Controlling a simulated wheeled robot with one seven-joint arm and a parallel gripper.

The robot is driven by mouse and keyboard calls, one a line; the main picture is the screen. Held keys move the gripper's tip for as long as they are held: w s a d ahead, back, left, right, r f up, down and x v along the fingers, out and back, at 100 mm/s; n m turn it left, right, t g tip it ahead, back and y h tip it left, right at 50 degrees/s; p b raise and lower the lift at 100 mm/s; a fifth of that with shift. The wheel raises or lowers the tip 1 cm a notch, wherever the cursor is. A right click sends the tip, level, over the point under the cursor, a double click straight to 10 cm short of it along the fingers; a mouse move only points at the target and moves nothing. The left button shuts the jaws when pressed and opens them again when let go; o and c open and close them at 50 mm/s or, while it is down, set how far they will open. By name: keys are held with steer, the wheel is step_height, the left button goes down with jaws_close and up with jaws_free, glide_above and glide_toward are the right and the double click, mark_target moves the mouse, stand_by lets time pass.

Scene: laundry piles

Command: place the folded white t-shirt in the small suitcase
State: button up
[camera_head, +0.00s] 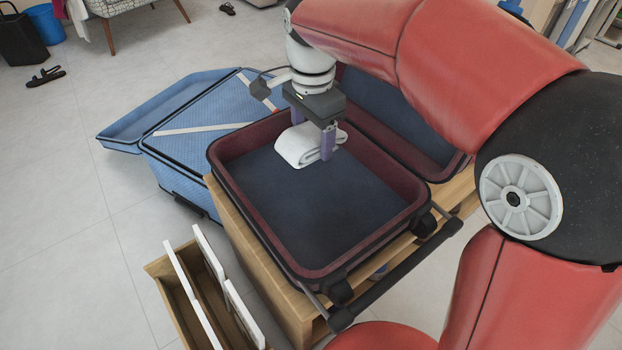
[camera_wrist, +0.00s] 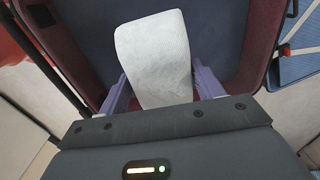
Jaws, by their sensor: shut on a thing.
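The folded white t-shirt (camera_head: 297,146) is between the fingers of my gripper (camera_head: 312,146), which is shut on it. The shirt is over the open small suitcase (camera_head: 240,218), near the far part of its dark blue base. I cannot tell whether the shirt touches the suitcase floor. In the wrist view the shirt (camera_wrist: 153,60) fills the space between the two purple fingers of my gripper (camera_wrist: 158,92), with the suitcase's blue lining behind it. The suitcase has maroon inner walls, and its lid (camera_head: 400,118) lies open behind, partly hidden by my arm.
The small suitcase rests on a wooden cabinet (camera_head: 240,232) with open drawers (camera_head: 196,290) at its front left. A larger open light-blue suitcase (camera_head: 180,165) stands on the floor behind left. Sandals (camera_head: 46,76), a blue bin (camera_head: 47,24) and a chair (camera_head: 108,8) are farther back.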

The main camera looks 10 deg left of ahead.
mark_target(312, 187)
step_height(312, 187, down, 12)
steer(key=shift+r+b, duration=0.25)
steer(key=shift+b, duration=0.9)
steer(key=shift+f, duration=0.15)
steer(key=o, duration=1.1)
steer(key=shift+c, duration=0.2)
step_height(312, 187, up, 12)
steer(key=p, duration=0.3)
steer(key=s+d+r+n+t, duration=0.1)
steer(key=s+d+n, duration=0.1)
steer(key=d, duration=0.6)
steer(key=s+d+r+n+t, duration=0.2)
steer(key=s+d, duration=0.1)
steer(key=d, duration=0.4)
steer(key=s+d+f+n+t, duration=0.2)
steer(key=s+d+f+n, duration=0.2)
steer(key=s+d, duration=0.5)
steer(key=shift+s+d+f+t, duration=0.3)
steer(key=shift+s+d+f, duration=0.15)
steer(key=shift+d, duration=0.65)
